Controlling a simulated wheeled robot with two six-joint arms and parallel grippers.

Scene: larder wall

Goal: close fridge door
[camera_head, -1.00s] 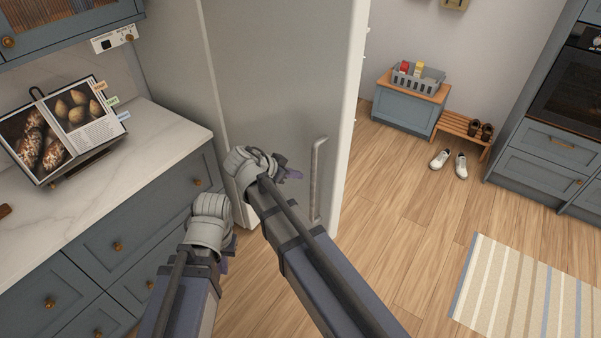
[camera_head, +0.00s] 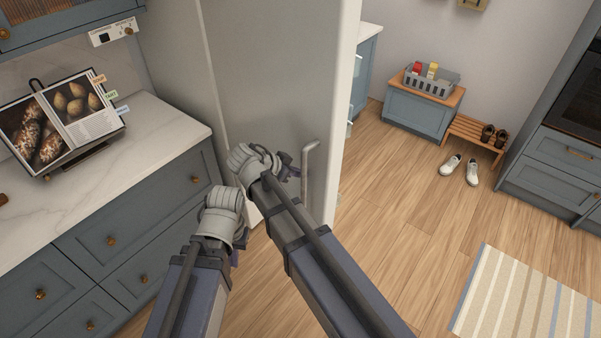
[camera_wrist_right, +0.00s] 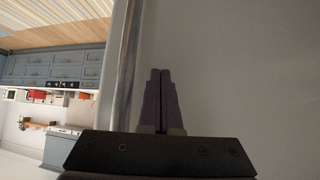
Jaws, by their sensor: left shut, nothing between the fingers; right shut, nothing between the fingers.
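The fridge door (camera_head: 265,75) is a large pale grey panel standing open. Small clear bins of its inner side show past its right edge. Its vertical bar handle (camera_head: 307,185) is near that edge. My right gripper (camera_head: 291,172) is shut and empty, close to the door's outer face and just left of the handle. In the right wrist view its fingers (camera_wrist_right: 161,100) point at the door face (camera_wrist_right: 240,70), with the handle (camera_wrist_right: 123,65) beside them; whether they touch the door cannot be told. My left gripper (camera_head: 237,257) is shut and empty, lower and further left, mostly hidden behind its wrist.
A marble counter (camera_head: 150,130) with blue drawers and a cookbook (camera_head: 62,125) stands on the left. A blue chest (camera_head: 415,112), bench (camera_head: 476,138), white shoes (camera_head: 462,169) and striped rug (camera_head: 525,300) lie on the right. The wooden floor (camera_head: 400,220) between is clear.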

